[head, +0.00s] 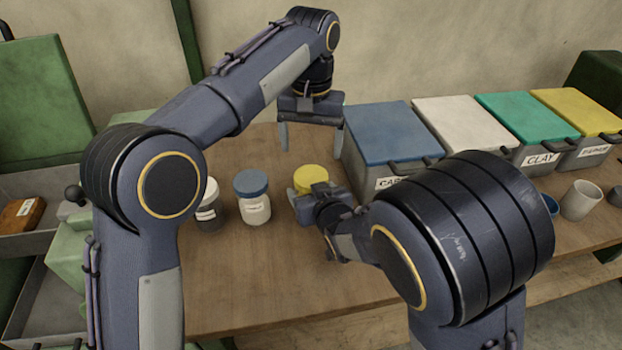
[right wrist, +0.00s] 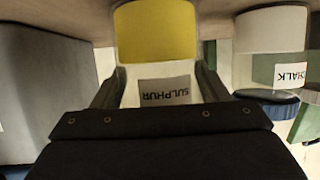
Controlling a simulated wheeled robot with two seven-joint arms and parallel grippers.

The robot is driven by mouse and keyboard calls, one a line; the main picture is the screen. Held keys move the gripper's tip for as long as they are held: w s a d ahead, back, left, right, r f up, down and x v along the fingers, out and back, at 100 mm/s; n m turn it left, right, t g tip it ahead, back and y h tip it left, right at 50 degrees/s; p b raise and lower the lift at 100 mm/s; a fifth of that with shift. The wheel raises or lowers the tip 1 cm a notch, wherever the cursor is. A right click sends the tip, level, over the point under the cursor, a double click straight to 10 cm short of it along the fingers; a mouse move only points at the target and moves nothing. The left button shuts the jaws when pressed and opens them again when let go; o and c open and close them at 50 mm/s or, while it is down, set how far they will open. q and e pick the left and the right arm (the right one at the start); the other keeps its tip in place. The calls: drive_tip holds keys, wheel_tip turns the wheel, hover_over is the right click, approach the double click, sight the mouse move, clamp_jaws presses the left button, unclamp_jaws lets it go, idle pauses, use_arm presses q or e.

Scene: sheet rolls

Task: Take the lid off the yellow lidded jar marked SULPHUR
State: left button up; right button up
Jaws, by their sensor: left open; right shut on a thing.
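The SULPHUR jar shows its yellow lid (head: 311,178) in the head view, close to the blue-lidded jar; its body is mostly hidden by my right gripper. In the right wrist view the yellow lid (right wrist: 155,32) sits on the pale jar body with its SULPHUR label (right wrist: 164,91). My right gripper (right wrist: 160,88) is shut on the jar body, one finger on each side, with the lid clear of the fingers. My left gripper (head: 311,138) is open and empty, pointing down above and behind the yellow lid.
A blue-lidded jar (head: 253,197) and a white-lidded jar (head: 209,205) stand left of the SULPHUR jar. Lidded bins, blue (head: 388,135), white (head: 466,125), green (head: 525,120) and yellow (head: 577,112), line the right. A grey cup (head: 581,200) stands before them.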

sight(311, 176)
use_arm(q)
drive_tip(key=shift+f+g, duration=0.3)
drive_tip(key=shift+f, duration=0.25)
drive_tip(key=shift+r, duration=0.15)
drive_tip(key=shift+r, duration=0.4)
drive_tip(key=shift+f, duration=3.9)
drive_tip(key=shift+c, duration=0.3)
drive_tip(key=c, duration=0.9)
drive_tip(key=n, duration=0.2)
drive_tip(key=shift+n, duration=0.4)
drive_tip(key=shift+c, duration=0.2)
